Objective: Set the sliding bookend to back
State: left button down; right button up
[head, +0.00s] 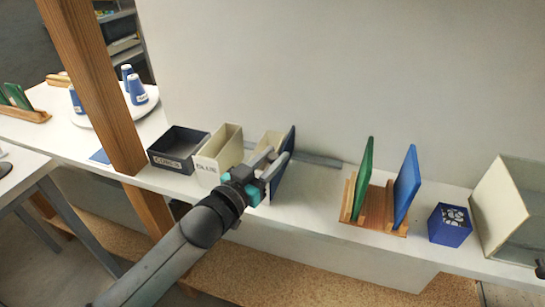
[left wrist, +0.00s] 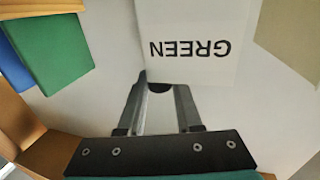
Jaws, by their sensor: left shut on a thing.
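A dark blue upright panel (head: 286,166), which looks like the sliding bookend, stands slanted on the shelf beside the cream bins. My left gripper (head: 270,160) is at its left side, partly covering it. In the left wrist view my fingers (left wrist: 158,92) close on a small dark knob (left wrist: 158,86) at the lower edge of a white panel marked GREEN (left wrist: 195,45), seen upside down. Which part the knob belongs to is partly hidden. My right gripper is not clearly in view.
A dark bin (head: 178,150) and a cream bin (head: 216,155) stand left of the gripper. A grey strip (head: 322,161) lies behind the panel. A wooden rack (head: 374,215) holds green and blue slabs to the right, then a blue box (head: 449,225). Shelf between panel and rack is clear.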

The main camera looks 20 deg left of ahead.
jog(key=shift+a, duration=0.3)
pick_arm(q)
jog(key=shift+d, duration=0.1)
dwell(0.3)
jog(key=d+p, duration=0.2)
jog(key=d, duration=0.8)
jog(key=shift+s+p, duration=0.2)
jog(key=shift+p, duration=0.2)
pick_arm(e)
jog(key=r, duration=0.2)
jog(key=shift+s+d+r, duration=0.1)
jog(key=shift+s+r, duration=0.15)
jog(key=shift+r, duration=0.1)
pick_arm(q)
jog(key=shift+d, duration=0.15)
jog(key=c, duration=0.6)
grip_release()
jog(key=shift+d, duration=0.1)
